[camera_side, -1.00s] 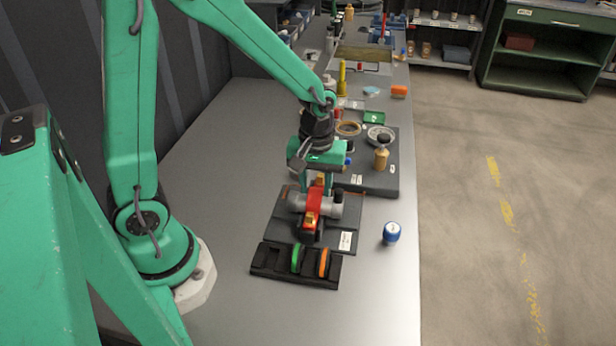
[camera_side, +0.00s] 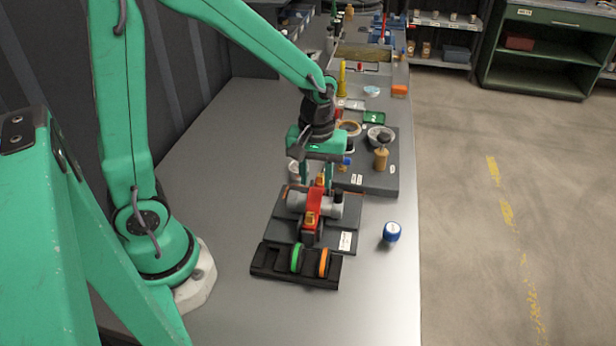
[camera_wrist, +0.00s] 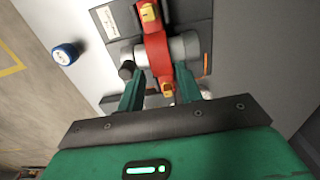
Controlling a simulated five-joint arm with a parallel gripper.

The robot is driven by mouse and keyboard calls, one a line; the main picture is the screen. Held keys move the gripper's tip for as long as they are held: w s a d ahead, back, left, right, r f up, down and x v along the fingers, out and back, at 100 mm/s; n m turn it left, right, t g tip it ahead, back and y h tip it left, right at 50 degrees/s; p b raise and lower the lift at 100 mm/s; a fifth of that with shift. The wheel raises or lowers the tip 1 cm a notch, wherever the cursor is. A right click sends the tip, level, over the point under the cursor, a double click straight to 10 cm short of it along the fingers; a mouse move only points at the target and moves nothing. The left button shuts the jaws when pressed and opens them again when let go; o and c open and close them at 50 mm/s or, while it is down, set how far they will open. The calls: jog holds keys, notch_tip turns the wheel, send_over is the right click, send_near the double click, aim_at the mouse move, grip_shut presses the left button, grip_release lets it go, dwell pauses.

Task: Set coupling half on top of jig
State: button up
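The red coupling half (camera_side: 314,203) sits across the grey pipe of the jig (camera_side: 297,199), with yellow-orange pieces at its two ends. It also shows in the wrist view (camera_wrist: 157,52), lying over the grey pipe (camera_wrist: 185,48). My gripper (camera_side: 316,182) is above the far end of the coupling half. In the wrist view my gripper (camera_wrist: 159,78) has its two fingers apart, with a gap between each finger and the red part's near end. The contact under the red part is hidden.
A black rack (camera_side: 277,263) with a green ring (camera_side: 296,258) and an orange ring (camera_side: 323,263) stands in front of the jig. A blue-capped jar (camera_side: 391,233) is to the right. A dark tray with a brass-coloured stamp-like item (camera_side: 381,157) lies behind.

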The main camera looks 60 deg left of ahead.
jog(key=o, duration=0.6)
jog(key=shift+o, duration=0.4)
jog(key=shift+o, duration=0.6)
jog(key=shift+r, duration=0.1)
notch_tip(320, 180, up, 7)
dwell(0.4)
dwell(0.3)
